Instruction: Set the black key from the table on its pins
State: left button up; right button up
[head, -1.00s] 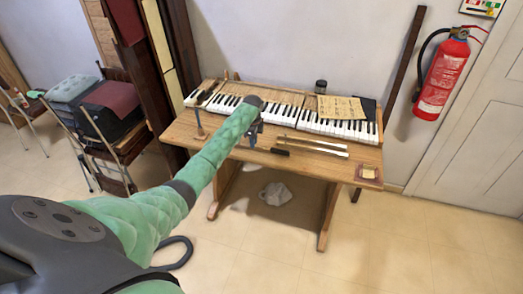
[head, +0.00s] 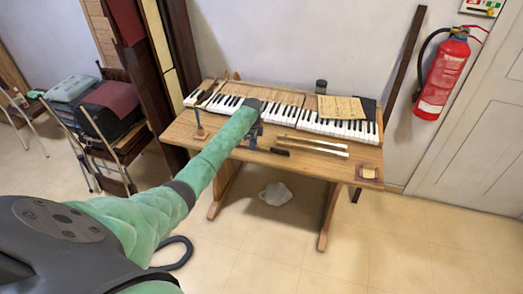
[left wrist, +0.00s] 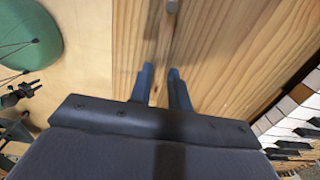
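The black key (head: 280,151) lies on the wooden table (head: 240,153), near its front edge and in front of the keyboard (head: 270,115). My left gripper (head: 254,136) is over the table, a little left of the black key. In the left wrist view its two fingers (left wrist: 161,71) stand apart with bare wood between them, so it is open and empty. The black key cannot be made out in that view. The keyboard shows there at the lower right (left wrist: 290,122). The pins are too small to make out. My right gripper is not in view.
Two long pale key sticks (head: 312,146) lie right of the black key. A small dish (head: 369,173) sits at the front right corner. An upright peg (head: 199,125) stands at the left.

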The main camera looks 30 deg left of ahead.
pick_arm(q)
grip_shut()
jog(key=shift+r+p, duration=1.45)
jog(key=shift+r, duration=0.05)
jog(key=shift+r+p, duration=0.3)
jog(key=shift+r+p, duration=2.05)
jog(key=shift+r, duration=0.4)
